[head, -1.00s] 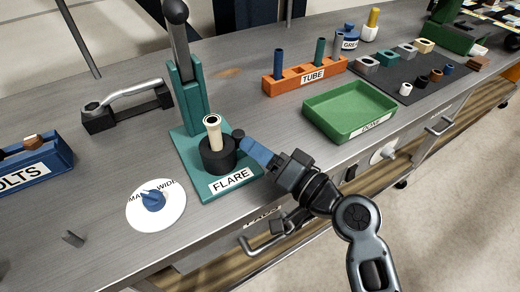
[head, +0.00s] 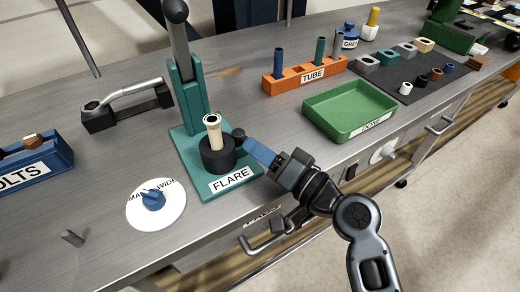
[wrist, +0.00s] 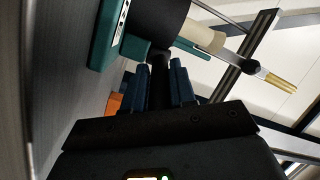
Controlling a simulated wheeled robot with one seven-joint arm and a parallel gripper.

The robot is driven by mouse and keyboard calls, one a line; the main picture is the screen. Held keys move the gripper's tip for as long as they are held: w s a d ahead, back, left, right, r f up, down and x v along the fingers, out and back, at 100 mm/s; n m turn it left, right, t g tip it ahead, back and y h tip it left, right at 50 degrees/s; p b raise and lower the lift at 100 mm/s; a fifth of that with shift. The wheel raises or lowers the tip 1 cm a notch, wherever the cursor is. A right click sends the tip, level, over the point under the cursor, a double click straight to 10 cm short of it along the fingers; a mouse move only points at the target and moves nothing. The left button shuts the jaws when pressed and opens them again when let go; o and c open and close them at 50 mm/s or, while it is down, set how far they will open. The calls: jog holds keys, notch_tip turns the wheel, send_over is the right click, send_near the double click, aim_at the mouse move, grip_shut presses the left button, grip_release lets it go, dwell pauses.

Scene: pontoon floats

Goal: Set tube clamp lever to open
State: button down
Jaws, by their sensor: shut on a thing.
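The tube clamp is a black round collar (head: 217,154) on the teal base marked FLARE (head: 190,165). A cream tube (head: 213,132) stands upright in it. The clamp's black lever (head: 238,134) sticks out at the collar's right side, its end showing just past my fingertips. My gripper (head: 249,144) has blue fingers and is shut on this lever. In the wrist view the fingers (wrist: 160,82) lie on both sides of the black lever (wrist: 159,62). That view also shows the collar (wrist: 157,25) and tube (wrist: 203,36). Much of the lever is hidden between the fingers.
A teal post with a long grey lever (head: 181,45) rises behind the clamp. A green tray (head: 350,128) and orange TUBE rack (head: 304,76) stand to the right. A white dial with a blue knob (head: 153,200) lies at front left. The bench's front edge runs beneath my arm.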

jog(key=shift+f, duration=0.1)
jog(key=shift+w+d+f+n+g+y+b, duration=0.2)
jog(key=shift+n+g+y+b, duration=0.25)
jog(key=shift+b, duration=0.55)
jog(key=n+g+b, duration=0.1)
jog(key=b, duration=0.1)
jog(key=w+n+g+y+b, duration=0.1)
jog(key=g+b, duration=0.1)
jog(key=shift+d+y, duration=0.25)
jog(key=n+g+b, duration=0.1)
jog(key=w+n+g+y+b, duration=0.1)
jog(key=g+b, duration=0.1)
jog(key=shift+d, duration=0.2)
jog(key=shift+w+d+r+n+g+y+b, duration=0.1)
jog(key=shift+w+r+n+g+y+b, duration=0.15)
jog(key=shift+n+g+b, duration=0.55)
jog(key=shift+w+n+g+y+b, duration=0.15)
jog(key=shift+w+n+g+b, duration=0.25)
jog(key=shift+g, duration=0.65)
jog(key=c, duration=0.9)
grip_release()
jog(key=shift+s+d, duration=0.2)
jog(key=shift+d, duration=3.7)
